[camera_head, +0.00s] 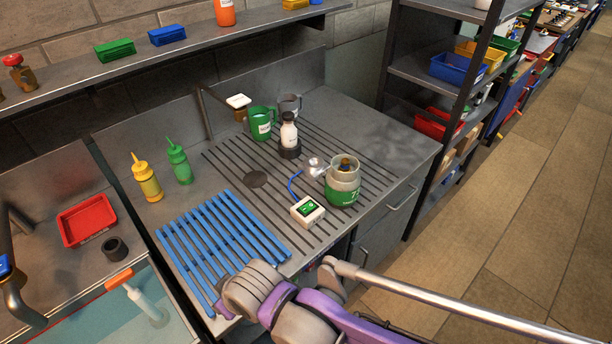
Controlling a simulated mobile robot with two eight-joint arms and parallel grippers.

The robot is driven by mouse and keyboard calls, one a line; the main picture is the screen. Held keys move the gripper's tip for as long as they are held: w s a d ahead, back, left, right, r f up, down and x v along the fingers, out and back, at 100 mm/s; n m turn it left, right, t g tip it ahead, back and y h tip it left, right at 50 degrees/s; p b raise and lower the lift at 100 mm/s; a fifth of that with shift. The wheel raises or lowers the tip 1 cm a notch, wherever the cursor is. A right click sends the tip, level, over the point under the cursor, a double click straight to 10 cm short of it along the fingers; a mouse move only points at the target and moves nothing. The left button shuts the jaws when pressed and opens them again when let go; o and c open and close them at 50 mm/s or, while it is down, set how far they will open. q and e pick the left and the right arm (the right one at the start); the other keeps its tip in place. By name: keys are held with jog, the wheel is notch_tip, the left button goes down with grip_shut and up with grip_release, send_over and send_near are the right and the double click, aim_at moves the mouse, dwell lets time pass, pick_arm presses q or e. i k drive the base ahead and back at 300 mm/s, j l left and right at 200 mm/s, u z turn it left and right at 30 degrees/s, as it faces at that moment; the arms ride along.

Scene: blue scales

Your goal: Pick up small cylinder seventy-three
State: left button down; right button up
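A short, squat cylinder (343,182) stands upright on the dark slatted drainer, toward its right side. Its upper part is grey with a collar-like top, and its lower band is green with a pale mark. I cannot read its number clearly. Nothing is gripping it. A purple and grey arm link of mine is at the bottom centre, well in front of the cylinder and apart from it. Neither gripper's fingertips can be seen.
A white device with a green screen (308,210) and a blue cable stand close left of the cylinder. Behind are a white bottle (289,133), a green mug (262,123) and a grey mug (290,106). A blue slatted rack (222,238) lies front left. The counter's right end is clear.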

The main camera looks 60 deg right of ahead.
aim_at(343, 181)
jog(key=z, duration=2.25)
jog(key=u, duration=2.8)
jog(key=z, duration=2.6)
jog(key=i+l+z, duration=0.2)
jog(key=z, duration=0.15)
